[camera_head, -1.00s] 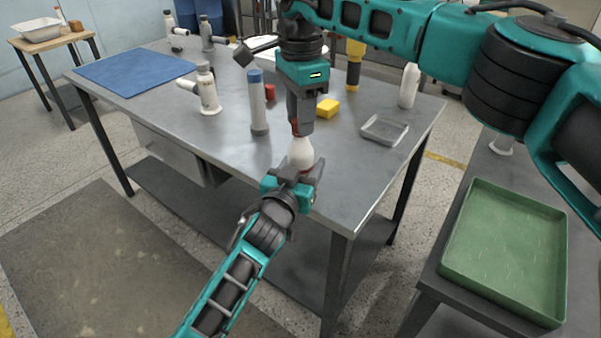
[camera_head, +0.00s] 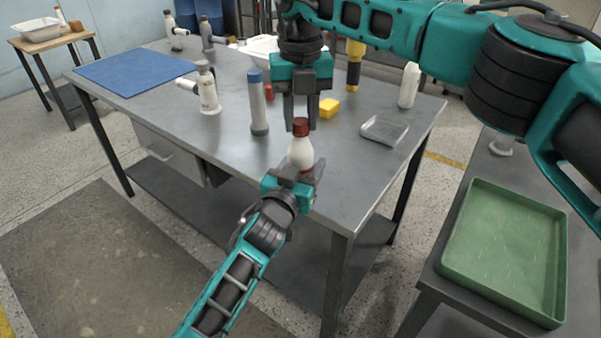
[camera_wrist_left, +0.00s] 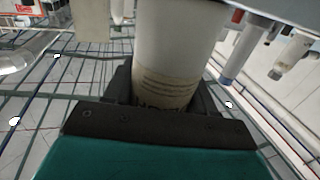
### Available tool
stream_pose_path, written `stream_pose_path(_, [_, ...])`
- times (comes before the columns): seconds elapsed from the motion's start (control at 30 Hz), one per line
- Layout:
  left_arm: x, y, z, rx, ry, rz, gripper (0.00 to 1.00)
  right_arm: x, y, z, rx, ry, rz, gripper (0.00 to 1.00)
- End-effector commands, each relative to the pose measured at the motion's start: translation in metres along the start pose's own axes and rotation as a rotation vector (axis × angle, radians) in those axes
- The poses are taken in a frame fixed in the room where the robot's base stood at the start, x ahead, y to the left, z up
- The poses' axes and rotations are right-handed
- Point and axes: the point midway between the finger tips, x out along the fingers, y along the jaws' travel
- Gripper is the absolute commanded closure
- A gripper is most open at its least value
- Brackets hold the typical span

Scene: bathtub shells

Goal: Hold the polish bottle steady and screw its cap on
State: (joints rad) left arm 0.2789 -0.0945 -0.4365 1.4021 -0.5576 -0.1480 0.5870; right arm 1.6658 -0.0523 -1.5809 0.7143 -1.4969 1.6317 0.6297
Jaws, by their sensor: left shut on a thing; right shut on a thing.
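The white polish bottle (camera_head: 301,154) stands upright near the table's front edge, with a red cap (camera_head: 301,127) on top of it. My left gripper (camera_head: 293,177) is shut around the lower part of the bottle from the front. In the left wrist view the bottle (camera_wrist_left: 172,50) fills the space between the dark jaws, with printed label text facing the camera. My right gripper (camera_head: 301,122) points down from above and is shut on the cap, one finger on each side. Whether the cap is fully seated cannot be told.
On the metal table (camera_head: 225,145), a tall grey bottle with a blue top (camera_head: 257,100) stands left of the polish bottle. A green tray (camera_head: 505,250) lies on the side bench.

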Motion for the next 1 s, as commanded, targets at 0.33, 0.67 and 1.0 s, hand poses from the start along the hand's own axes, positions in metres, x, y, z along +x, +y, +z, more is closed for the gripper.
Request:
stream_pose_path(0.33, [0.000, 0.000, 0.001, 0.000, -0.002, -0.001, 1.00, 0.000, 0.000, 0.000, 0.041, 0.001, 0.000, 0.54])
stream_pose_path(0.67, [0.000, 0.000, 0.001, 0.000, -0.002, -0.001, 1.00, 0.000, 0.000, 0.000, 0.040, 0.000, 0.000, 0.39])
stream_pose_path(1.0, [0.000, 0.000, 0.001, 0.000, -0.002, -0.001, 1.00, -0.033, 0.000, 0.001, 0.041, -0.004, -0.001, 0.39])
